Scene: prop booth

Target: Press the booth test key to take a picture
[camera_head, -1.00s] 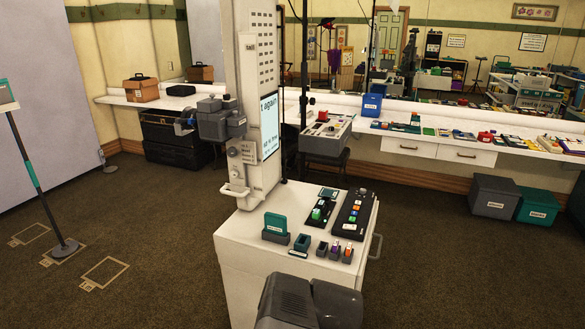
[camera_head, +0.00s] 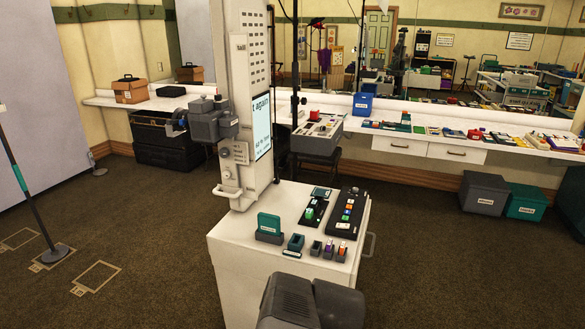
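The photo booth is a tall white tower (camera_head: 240,60) with a lit screen (camera_head: 262,125) and a dark grey camera unit (camera_head: 207,124) on its left side. It stands on a white cabinet (camera_head: 230,247). On the cabinet top lie a long black keypad (camera_head: 345,223) with several coloured keys and a smaller black panel (camera_head: 319,204) with a green and a white piece. I cannot read their labels or tell which key is the test key. My gripper is not in view; only a dark grey part of my arm shows at the bottom middle.
A teal card in a holder (camera_head: 269,226) and several small dark holders (camera_head: 316,247) stand at the cabinet's front edge. A handle (camera_head: 370,244) juts from its right side. A wall counter (camera_head: 410,137) runs behind. Carpet is open left and right; a pole stand (camera_head: 55,252) is far left.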

